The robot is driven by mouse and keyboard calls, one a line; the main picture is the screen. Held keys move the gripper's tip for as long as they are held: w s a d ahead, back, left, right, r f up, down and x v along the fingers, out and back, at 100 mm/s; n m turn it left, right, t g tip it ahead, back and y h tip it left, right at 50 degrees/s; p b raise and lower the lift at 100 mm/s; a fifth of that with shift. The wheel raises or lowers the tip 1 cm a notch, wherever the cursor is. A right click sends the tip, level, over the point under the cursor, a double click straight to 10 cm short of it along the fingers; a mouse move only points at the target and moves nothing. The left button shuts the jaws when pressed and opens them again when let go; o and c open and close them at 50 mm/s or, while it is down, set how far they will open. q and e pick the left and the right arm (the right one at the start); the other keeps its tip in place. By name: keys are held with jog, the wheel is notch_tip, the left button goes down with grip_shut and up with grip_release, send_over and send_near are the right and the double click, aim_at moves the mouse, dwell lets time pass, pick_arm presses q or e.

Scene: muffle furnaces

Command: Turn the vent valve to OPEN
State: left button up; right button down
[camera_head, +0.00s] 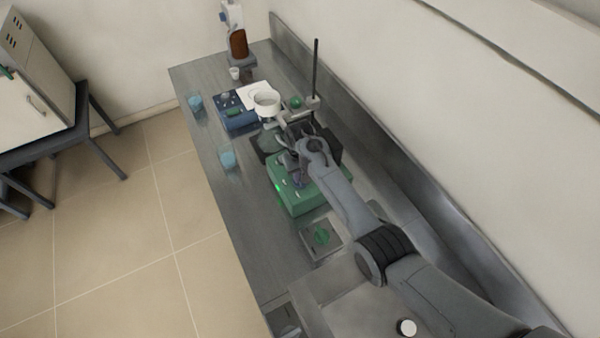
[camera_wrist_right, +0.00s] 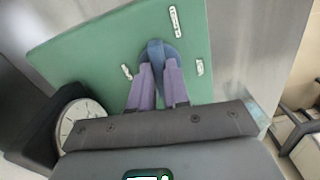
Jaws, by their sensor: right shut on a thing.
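The vent valve is a blue knob with a raised bar handle (camera_wrist_right: 155,50) on the top of a green box (camera_wrist_right: 100,45). Small white labels stand around the knob, a longer one beyond it and one on each side; their text is too small to read. The green box (camera_head: 290,203) also shows in the head view on the bench, with a lit green light on its side. My right gripper (camera_wrist_right: 156,68) is shut on the handle, its two purple fingers on either side of it. The fingers hide part of the knob. My left gripper is not in view.
A round white dial (camera_wrist_right: 82,122) sits beside the green box in the wrist view. On the bench (camera_head: 240,255) stand a blue device (camera_head: 238,122), a white ring-shaped vessel (camera_head: 266,101), a dark upright rod (camera_head: 315,70) and small blue cups (camera_head: 227,159).

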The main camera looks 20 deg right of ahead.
jog(key=m+p, duration=0.2)
jog(key=m, duration=0.1)
jog(key=shift+r, duration=0.1)
jog(key=m, duration=0.4)
jog(key=shift+p, duration=0.4)
jog(key=m, duration=0.4)
jog(key=shift+m, duration=0.3)
jog(key=m, duration=0.3)
jog(key=shift+f+m+b, duration=0.2)
jog(key=shift+m+b, duration=0.1)
jog(key=shift+m, duration=0.6)
jog(key=c, duration=1.1)
grip_release()
jog(key=shift+d, duration=0.1)
